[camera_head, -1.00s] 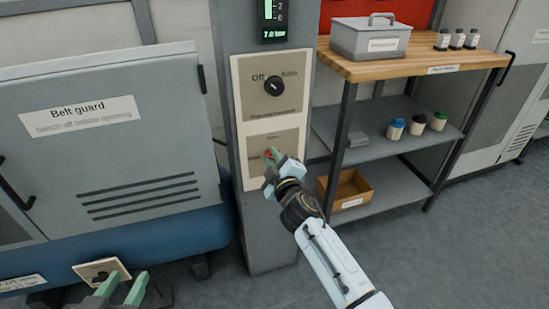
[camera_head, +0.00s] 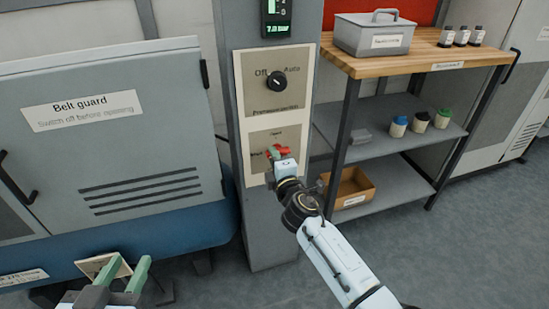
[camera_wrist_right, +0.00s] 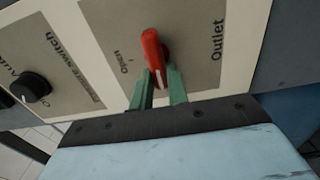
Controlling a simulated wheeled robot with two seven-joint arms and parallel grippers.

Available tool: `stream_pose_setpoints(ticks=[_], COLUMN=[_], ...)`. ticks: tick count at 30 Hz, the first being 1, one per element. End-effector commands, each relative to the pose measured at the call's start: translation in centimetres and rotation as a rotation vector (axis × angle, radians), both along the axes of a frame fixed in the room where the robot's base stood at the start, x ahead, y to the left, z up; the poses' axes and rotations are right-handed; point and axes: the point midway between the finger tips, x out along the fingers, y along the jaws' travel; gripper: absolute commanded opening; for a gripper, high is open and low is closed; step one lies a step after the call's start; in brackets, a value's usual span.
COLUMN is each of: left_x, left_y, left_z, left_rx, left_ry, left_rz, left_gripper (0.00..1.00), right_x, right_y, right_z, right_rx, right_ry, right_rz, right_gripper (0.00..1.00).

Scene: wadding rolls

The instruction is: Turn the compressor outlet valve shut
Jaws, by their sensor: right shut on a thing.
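The outlet valve's red lever (camera_head: 282,149) sits on the lower cream plate (camera_head: 289,134) of the grey post. My right gripper (camera_head: 272,155) reaches it from below right. In the right wrist view, the green fingers of my right gripper (camera_wrist_right: 161,92) are shut on the white-marked end of the red lever (camera_wrist_right: 151,47). There the word "Open" stands left of the lever and "Outlet" right. In the head view the lever lies about level, its held end to the left, by a small blurred label. My left gripper (camera_head: 124,274) is open and empty at lower left.
The pressure switch knob (camera_head: 277,82) is above the valve, under a lit gauge (camera_head: 277,30). The belt guard cabinet (camera_head: 100,130) stands left. A shelf bench (camera_head: 440,66) with a grey box, bottles and jars stands close on the right.

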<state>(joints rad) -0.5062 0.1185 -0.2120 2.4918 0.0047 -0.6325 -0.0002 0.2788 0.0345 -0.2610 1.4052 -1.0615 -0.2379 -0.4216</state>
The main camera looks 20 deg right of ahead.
Motion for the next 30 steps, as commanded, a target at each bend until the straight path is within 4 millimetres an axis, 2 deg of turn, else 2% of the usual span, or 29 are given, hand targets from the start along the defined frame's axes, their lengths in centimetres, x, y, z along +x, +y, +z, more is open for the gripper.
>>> stream_pose_setpoints(ticks=[13,14,18,30], left_x=[0.00,0.00,0.01,-0.08], left_y=[-0.03,-0.03,-0.03,0.04], left_z=[0.09,0.09,0.10,-0.04], left_rx=[-0.001,-0.001,-0.001,0.004], left_ry=[-0.003,-0.003,-0.003,0.013], left_rz=[-0.001,-0.001,-0.001,0.000], left_gripper=[0.36,0.36,0.36,0.36], right_x=[-0.02,-0.02,-0.02,-0.46], right_y=[-0.04,-0.04,-0.03,-0.02], right_z=[-0.08,-0.08,-0.08,-0.08], right_rx=[-0.014,-0.014,-0.012,-0.010], right_ry=[0.001,0.001,0.001,0.002], right_rz=[-0.001,-0.001,0.000,0.000], right_gripper=[0.00,0.19,0.37,0.38])
